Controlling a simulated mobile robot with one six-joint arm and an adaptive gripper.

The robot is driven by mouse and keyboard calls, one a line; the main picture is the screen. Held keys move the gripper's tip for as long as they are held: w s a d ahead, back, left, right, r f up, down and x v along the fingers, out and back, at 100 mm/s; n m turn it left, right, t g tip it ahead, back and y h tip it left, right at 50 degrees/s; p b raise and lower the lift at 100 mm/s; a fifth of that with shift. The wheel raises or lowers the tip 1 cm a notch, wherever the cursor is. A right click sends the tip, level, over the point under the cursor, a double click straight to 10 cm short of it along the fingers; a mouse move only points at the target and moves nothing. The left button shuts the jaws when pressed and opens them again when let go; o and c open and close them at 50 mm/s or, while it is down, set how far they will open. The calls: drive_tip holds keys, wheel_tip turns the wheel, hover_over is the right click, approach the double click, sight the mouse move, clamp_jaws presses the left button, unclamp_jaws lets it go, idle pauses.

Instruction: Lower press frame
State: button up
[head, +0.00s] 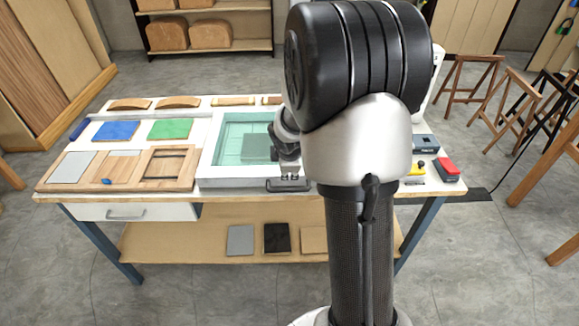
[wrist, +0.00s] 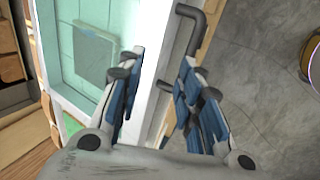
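The press frame (head: 208,172) is white with a translucent teal sheet (head: 232,130). In the head view it looks flat on the bench, though any gap beneath it is hard to judge. A squarish darker piece shows through the sheet. A dark handle (head: 287,188) is on its front edge; the wrist view shows the handle (wrist: 190,30) beside the white frame edge (wrist: 146,75). My gripper (head: 290,176) is just above the handle. In the wrist view my gripper (wrist: 160,62) has its blue-padded fingers apart, with part of the handle showing between them. No contact is clear.
The bench holds a wooden tray (head: 186,184), a blue sheet (head: 116,131), a green sheet (head: 170,129) and curved wooden pieces (head: 178,102) at the back. A red-topped box (head: 447,166) is at right. My arm hides the bench's right middle. Floor in front is clear.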

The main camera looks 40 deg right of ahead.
drive_tip(key=v, duration=1.2)
drive_tip(key=s+a+r+m+y, duration=0.1)
drive_tip(key=s+a+r+m, duration=0.2)
drive_tip(key=s+a, duration=0.7)
drive_tip(key=s+a+r+m+y, duration=0.2)
drive_tip(key=s+a+r+m, duration=0.1)
drive_tip(key=s+a+m, duration=0.5)
drive_tip(key=s+a, duration=0.1)
drive_tip(key=s, duration=0.2)
drive_tip(key=shift+a, duration=0.4)
drive_tip(key=shift+d, duration=0.1)
